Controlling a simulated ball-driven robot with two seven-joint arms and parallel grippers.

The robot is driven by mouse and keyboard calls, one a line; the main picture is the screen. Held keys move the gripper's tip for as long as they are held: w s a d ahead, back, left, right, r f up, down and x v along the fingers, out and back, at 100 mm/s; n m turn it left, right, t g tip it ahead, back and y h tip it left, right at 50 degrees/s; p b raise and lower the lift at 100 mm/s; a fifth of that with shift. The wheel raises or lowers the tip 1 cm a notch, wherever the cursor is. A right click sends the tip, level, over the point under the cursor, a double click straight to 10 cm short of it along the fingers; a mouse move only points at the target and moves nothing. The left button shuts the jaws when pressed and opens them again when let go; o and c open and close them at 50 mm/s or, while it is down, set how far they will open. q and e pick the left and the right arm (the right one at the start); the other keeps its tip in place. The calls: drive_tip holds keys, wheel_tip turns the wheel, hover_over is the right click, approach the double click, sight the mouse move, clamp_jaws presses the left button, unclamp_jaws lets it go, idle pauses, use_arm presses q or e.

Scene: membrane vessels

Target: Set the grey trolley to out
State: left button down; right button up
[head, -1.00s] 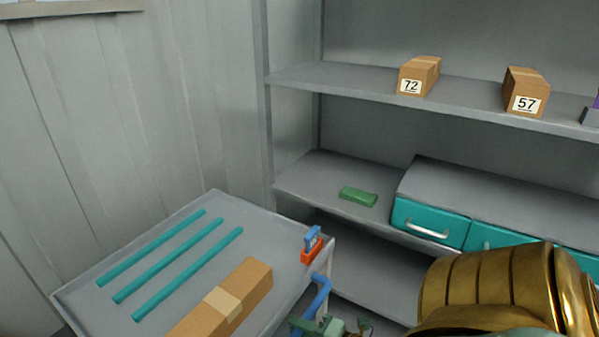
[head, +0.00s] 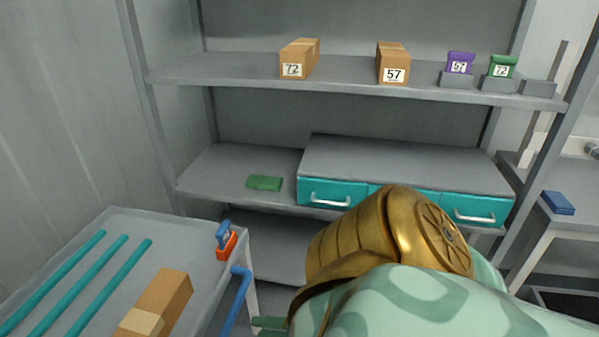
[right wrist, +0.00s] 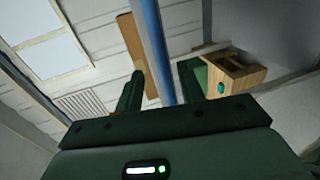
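The grey trolley (head: 190,228) stands at the lower left in the head view, beside the shelf unit. A blue bent handle bar (head: 238,297) runs down at its right end. A small orange-and-blue fitting (head: 226,243) sits on its right corner. My right gripper shows only as a green piece (head: 268,323) just right of the bar; my arm hides the rest. In the right wrist view, my right gripper (right wrist: 157,88) has its dark green fingers apart, with a blue bar (right wrist: 154,40) seen between them. Whether they touch it is unclear. My left gripper is out of view.
The trolley top carries teal strips (head: 95,280) and a cardboard box (head: 160,302). The shelf holds boxes marked 72 (head: 299,60) and 57 (head: 393,65), a green item (head: 264,183) and teal drawers (head: 333,193). A wooden box (right wrist: 235,76) shows in the wrist view.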

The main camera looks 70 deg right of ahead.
drive_tip(key=v, duration=0.7)
idle(0.4)
